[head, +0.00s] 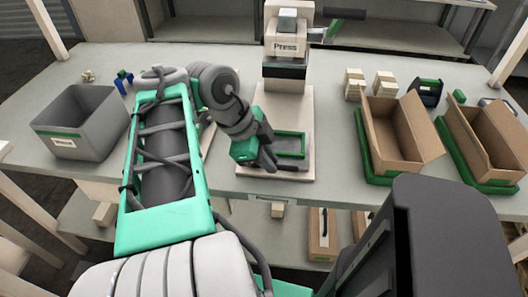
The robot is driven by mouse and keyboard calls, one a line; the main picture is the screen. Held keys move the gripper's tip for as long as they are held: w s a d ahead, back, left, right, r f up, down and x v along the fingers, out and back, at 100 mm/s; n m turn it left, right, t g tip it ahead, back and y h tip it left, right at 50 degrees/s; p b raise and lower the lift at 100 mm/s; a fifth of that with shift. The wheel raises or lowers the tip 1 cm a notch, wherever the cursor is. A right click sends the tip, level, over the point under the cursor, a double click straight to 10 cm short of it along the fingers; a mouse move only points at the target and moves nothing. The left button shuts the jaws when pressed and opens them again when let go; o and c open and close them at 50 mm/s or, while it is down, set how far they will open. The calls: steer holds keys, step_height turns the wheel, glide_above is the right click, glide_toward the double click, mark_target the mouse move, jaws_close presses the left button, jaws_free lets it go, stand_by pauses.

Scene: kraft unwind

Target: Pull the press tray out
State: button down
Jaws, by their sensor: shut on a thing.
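The press (286,45) stands upright at the back middle of the table, with a label reading "Press" and a lever at its upper right. Its tray (303,136) is a shallow grey tray with a green rim, lying on the press's pale base plate (300,97) in front of the column. My gripper (270,165) is at the tray's front left, pointing down, and is shut on the tray. The arm hides the tray's left side, and the exact contact of the fingers is too small to see.
A grey bin (95,145) stands at the left of the table (345,190). Two open cardboard boxes, one nearer (400,165) and one further right (500,160), sit on green trays. Pale block stacks (385,84) stand behind them. The table's front strip before the press is clear.

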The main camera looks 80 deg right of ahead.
steer(key=c, duration=1.5)
jaws_free()
steer(key=shift+o, duration=0.2)
steer(key=shift+r, duration=0.1)
steer(key=p+v, duration=0.3)
steer(key=v, duration=0.4)
steer(key=shift+r, duration=0.35)
steer(key=shift+w, duration=0.1)
